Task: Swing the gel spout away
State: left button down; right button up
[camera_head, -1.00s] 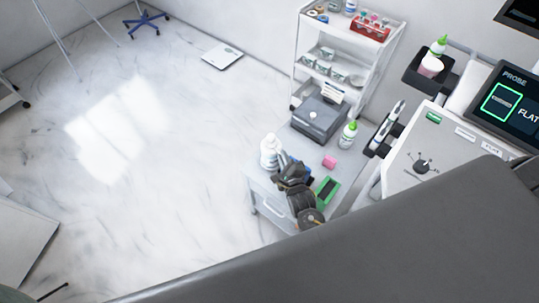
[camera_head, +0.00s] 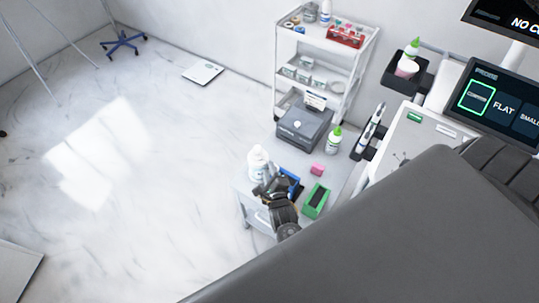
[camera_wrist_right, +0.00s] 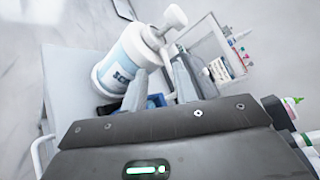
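The white pump bottle (camera_head: 257,163) stands upright on the small trolley's left part. In the right wrist view the bottle (camera_wrist_right: 121,66) has a label reading "SC" and a white pump head (camera_wrist_right: 174,17) on top. Which way its spout points is hard to tell. My right gripper (camera_head: 266,184) is beside the bottle on its near side. In the wrist view the fingers of the gripper (camera_wrist_right: 160,88) are apart with nothing held between them; the left finger overlaps the bottle's lower side, contact unclear. My left gripper is not in view.
A white shelf cart (camera_head: 279,62) stands behind. A large grey surface (camera_head: 380,245) fills the foreground.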

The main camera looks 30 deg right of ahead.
jog(key=b+v, duration=0.1)
jog(key=v, duration=0.6)
jog(key=shift+s+b, duration=0.2)
jog(key=shift+b, duration=0.1)
jog(key=shift+a+r, duration=0.1)
